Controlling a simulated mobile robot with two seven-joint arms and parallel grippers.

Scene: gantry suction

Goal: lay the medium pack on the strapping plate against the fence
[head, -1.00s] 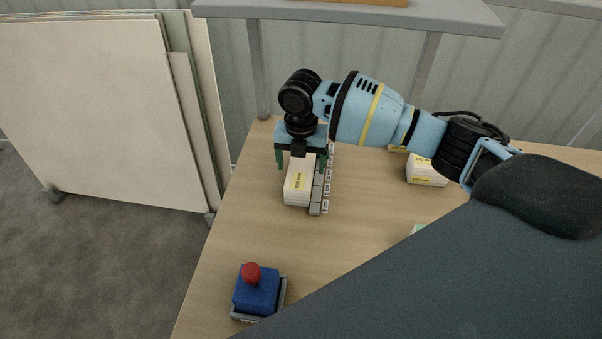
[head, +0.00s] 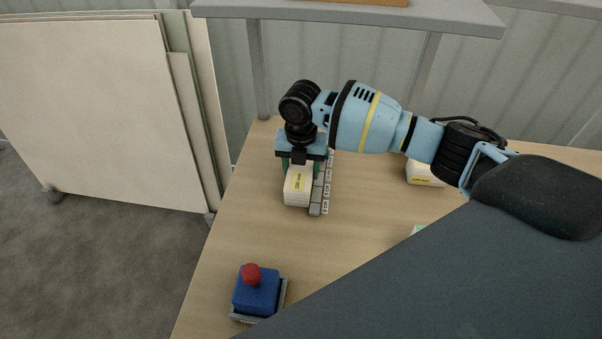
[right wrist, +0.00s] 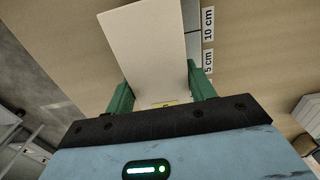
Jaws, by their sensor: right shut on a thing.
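A white pack (head: 298,196) with a yellow label lies on the wooden table, along the left side of a grey fence (head: 316,198) with centimetre labels. My right gripper (head: 300,168) comes down over the pack's far end and is shut on it. In the right wrist view the pack (right wrist: 147,45) is between the green fingers (right wrist: 160,90), and the fence (right wrist: 193,42) runs beside it on the right. I cannot tell whether pack and fence touch. I cannot make out the strapping plate apart from the fence. My left gripper is not in view.
Another white pack (head: 424,174) stands to the right, partly behind my right arm. A blue box with a red button (head: 257,290) is at the table's near left. A grey shelf (head: 350,14) spans the back. The table between the fence and the blue box is clear.

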